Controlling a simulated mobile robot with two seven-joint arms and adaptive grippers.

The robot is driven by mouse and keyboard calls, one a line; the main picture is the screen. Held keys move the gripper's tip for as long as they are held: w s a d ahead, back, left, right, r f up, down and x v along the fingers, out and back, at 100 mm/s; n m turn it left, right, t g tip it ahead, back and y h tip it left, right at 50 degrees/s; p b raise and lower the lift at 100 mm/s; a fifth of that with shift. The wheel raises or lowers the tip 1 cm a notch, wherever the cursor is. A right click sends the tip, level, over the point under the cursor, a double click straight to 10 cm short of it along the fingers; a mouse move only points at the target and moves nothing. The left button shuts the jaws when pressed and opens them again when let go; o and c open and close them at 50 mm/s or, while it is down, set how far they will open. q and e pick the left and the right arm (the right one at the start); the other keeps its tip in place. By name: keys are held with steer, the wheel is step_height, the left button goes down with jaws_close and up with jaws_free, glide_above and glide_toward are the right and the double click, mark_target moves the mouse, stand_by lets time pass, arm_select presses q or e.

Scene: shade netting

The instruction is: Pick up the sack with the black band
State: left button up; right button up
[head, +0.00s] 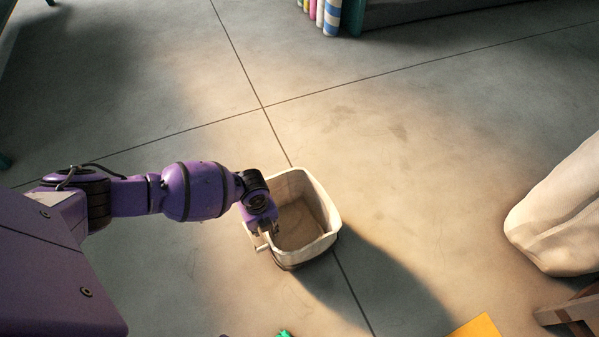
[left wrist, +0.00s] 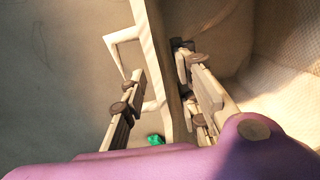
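An open-topped whitish sack (head: 322,205) stands upright on the floor in the head view, with a dark strip low on its near side. Its side handle shows as a pale loop in the left wrist view. My left gripper (head: 266,231) is at the sack's left rim. In the left wrist view, the fingers of my left gripper (left wrist: 160,68) are apart on either side of the sack's wall (left wrist: 170,88), one outside and one inside. A gap shows between the outer finger and the wall. The inside of the sack looks empty. My right gripper is out of view.
A large pale cloth-like form (head: 560,215) and a wooden piece (head: 570,310) are at the right. Colourful rolls (head: 330,15) stand at the top. A yellow item (head: 476,327) and a green item (head: 284,333) lie at the bottom edge. The floor around the sack is clear.

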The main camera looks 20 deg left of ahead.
arm_select(q)
step_height(320, 180, down, 2)
steer(key=shift+f+b, duration=0.1)
steer(key=shift+b, duration=0.2)
jaws_close()
stand_by(0.3)
